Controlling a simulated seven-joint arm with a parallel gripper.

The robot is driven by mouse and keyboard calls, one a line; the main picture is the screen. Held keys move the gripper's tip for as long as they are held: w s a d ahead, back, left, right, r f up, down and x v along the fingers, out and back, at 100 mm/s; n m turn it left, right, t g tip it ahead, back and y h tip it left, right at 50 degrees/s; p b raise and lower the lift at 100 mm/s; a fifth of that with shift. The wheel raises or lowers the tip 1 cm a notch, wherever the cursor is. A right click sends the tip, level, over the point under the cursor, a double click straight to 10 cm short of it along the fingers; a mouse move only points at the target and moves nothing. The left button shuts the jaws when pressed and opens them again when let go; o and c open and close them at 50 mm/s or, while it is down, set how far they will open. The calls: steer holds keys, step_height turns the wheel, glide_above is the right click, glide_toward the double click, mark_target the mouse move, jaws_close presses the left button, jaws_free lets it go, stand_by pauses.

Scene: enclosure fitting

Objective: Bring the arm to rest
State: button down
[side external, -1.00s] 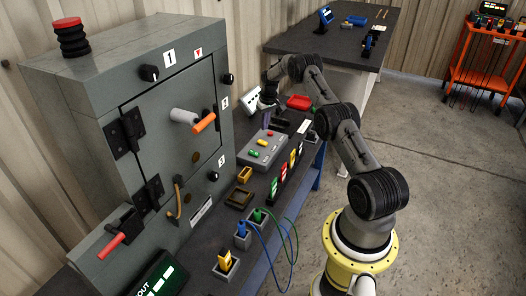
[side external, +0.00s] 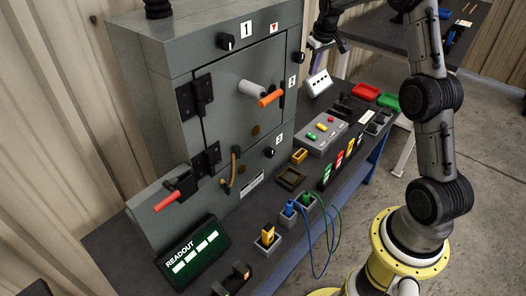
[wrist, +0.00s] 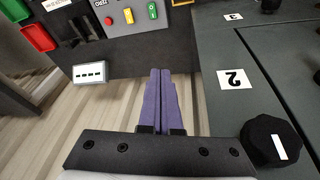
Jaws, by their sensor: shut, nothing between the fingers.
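My gripper (side external: 316,45) hangs beside the right side of the grey enclosure (side external: 190,85), above the bench in the side external view. Its purple fingers are together with nothing between them; they also show in the wrist view (wrist: 160,75). The fingers look clear of the enclosure and the bench items. The enclosure's door is shut, with a grey cylinder and an orange-tipped handle (side external: 270,98) sticking out from it.
A small white slotted box (side external: 318,83) stands below my gripper; the wrist view shows it too (wrist: 89,72). A grey button panel (side external: 322,132), red tray (side external: 365,92) and green tray (side external: 387,103) lie along the bench. Blue and green cables (side external: 335,235) loop over the front edge.

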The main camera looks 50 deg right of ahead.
steer(key=s+a+r+n+t, duration=0.1)
steer(key=s+a+r, duration=0.5)
steer(key=a, duration=0.3)
steer(key=s+a+r+n+t, duration=0.1)
steer(key=s+a+r, duration=0.45)
steer(key=a, duration=0.25)
steer(key=s+a+f+y, duration=0.1)
steer(key=s+a, duration=0.5)
steer(key=s, duration=0.3)
steer(key=s+a+f+n+y, duration=0.1)
steer(key=s+a+f, duration=0.1)
steer(key=s+a, duration=0.5)
steer(key=s, duration=0.2)
steer(key=shift+s+a+f+t, duration=0.2)
steer(key=shift+s+t, duration=0.15)
steer(key=shift+t, duration=0.05)
